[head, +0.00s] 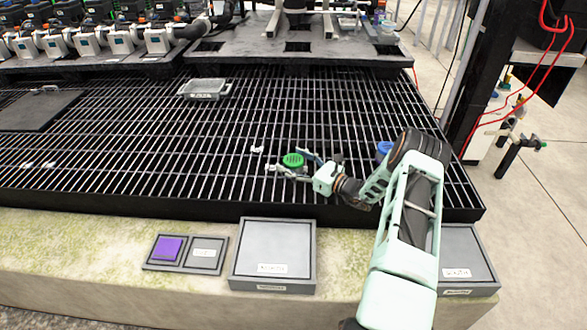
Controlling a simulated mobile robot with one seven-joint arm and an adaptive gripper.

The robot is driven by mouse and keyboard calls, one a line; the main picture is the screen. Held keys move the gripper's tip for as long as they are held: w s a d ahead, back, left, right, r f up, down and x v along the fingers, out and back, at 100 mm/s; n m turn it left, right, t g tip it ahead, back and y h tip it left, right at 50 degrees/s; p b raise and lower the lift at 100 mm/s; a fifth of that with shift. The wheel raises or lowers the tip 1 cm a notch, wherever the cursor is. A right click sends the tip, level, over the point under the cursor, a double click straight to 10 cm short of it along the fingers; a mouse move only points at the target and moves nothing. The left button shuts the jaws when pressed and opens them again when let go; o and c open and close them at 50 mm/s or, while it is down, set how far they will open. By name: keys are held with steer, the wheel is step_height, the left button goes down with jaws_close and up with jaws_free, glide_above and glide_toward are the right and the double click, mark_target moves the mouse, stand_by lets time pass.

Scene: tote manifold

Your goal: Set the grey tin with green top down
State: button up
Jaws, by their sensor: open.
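The grey tin with green top (293,160) is on the black grating in the head view. Its green top shows; its grey side is mostly hidden from this high angle. My gripper (290,163) is open, with one finger on the near side and one on the far side of the tin. I cannot tell whether either finger touches it. The tin looks upright.
A blue-topped item (383,149) stands on the grating behind my arm. A clear tray (204,88) lies further back. On the front ledge are a grey box (273,250), a purple block (167,248) in a small holder, and another grey box (463,250).

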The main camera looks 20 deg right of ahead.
steer(key=shift+c, duration=0.6)
steer(key=c, duration=1.4)
steer(key=shift+o, duration=0.2)
steer(key=shift+r, duration=0.15)
